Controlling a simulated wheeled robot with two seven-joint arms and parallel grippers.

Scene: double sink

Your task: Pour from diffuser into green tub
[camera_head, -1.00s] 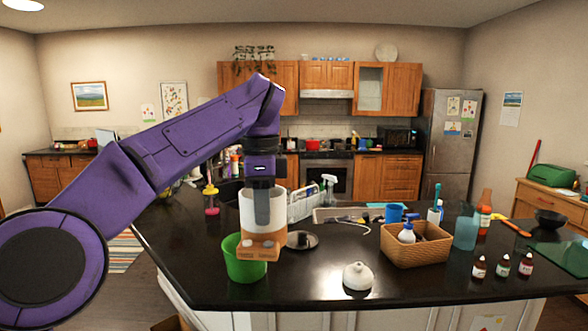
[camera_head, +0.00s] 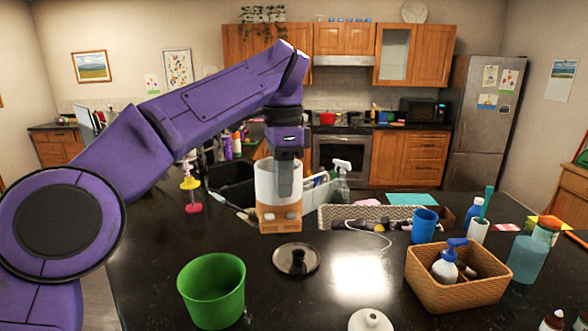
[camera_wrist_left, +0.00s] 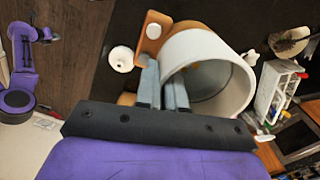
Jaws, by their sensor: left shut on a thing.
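The diffuser (camera_head: 264,182) is a white open-topped cylinder on an orange-brown base. My left gripper (camera_head: 285,190) is shut on its side wall and holds it upright. In the left wrist view, the fingers (camera_wrist_left: 162,85) grip the wall of the diffuser (camera_wrist_left: 240,88), and its open mouth shows a greyish inside. The green tub (camera_head: 236,300) stands open on the black counter, nearer me and left of the diffuser in the head view. The two appear apart there. The tub's contents cannot be made out. My right gripper is not in view.
A dark round lid (camera_head: 312,262) lies on the counter right of the tub. A white knobbed piece (camera_head: 370,321) sits at the front. A wicker basket (camera_head: 430,277) with bottles and a blue cup (camera_head: 425,226) stand right. The sink (camera_head: 232,178) lies behind.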

